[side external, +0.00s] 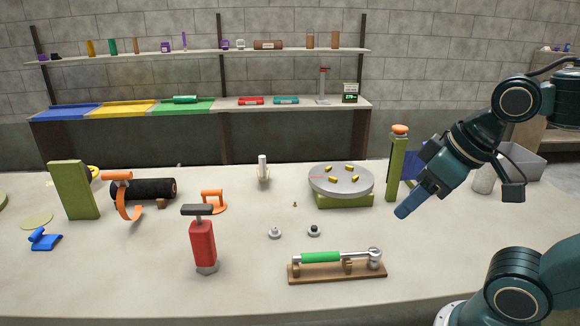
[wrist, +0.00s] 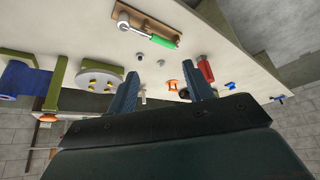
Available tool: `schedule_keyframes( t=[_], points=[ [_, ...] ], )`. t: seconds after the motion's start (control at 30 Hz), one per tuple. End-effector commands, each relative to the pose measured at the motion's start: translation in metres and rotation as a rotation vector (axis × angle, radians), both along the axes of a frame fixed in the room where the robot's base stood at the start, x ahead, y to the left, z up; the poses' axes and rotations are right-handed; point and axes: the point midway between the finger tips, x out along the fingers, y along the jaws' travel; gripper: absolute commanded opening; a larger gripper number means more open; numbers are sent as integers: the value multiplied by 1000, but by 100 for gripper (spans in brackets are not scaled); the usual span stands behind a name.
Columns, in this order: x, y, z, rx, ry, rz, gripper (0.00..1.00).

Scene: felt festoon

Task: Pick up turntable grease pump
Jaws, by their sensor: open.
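The thing that looks most like the grease pump is a red cylinder (side external: 203,245) with a dark T-shaped handle on top. It stands upright at the front left of the middle of the table. It also shows in the wrist view (wrist: 206,71), right of the fingers. A round grey turntable (side external: 341,180) with yellow pieces sits on a green base. My gripper (side external: 403,211) is above the table at the right, far from the red pump. In the wrist view its two fingers (wrist: 161,78) are apart, with nothing held between them.
A wooden board (side external: 338,272) with a green-handled tool lies at front centre. An orange stand (side external: 214,201), black roll (side external: 152,189) and green block (side external: 74,190) are behind and left. A green post (side external: 396,168) stands near my gripper.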

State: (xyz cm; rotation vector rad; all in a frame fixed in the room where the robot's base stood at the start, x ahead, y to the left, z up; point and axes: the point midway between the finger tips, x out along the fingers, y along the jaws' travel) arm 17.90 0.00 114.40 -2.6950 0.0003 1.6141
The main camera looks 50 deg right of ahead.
Motion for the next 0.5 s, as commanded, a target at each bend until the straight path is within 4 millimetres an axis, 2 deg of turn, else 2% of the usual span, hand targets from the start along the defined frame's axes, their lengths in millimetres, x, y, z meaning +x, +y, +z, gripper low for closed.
schedule_keyframes(
  t=[0.33,0.5],
  points=[
    [1,0,1,-1,0,3,52],
    [13,4,7,-3,3,31,52]
  ],
)
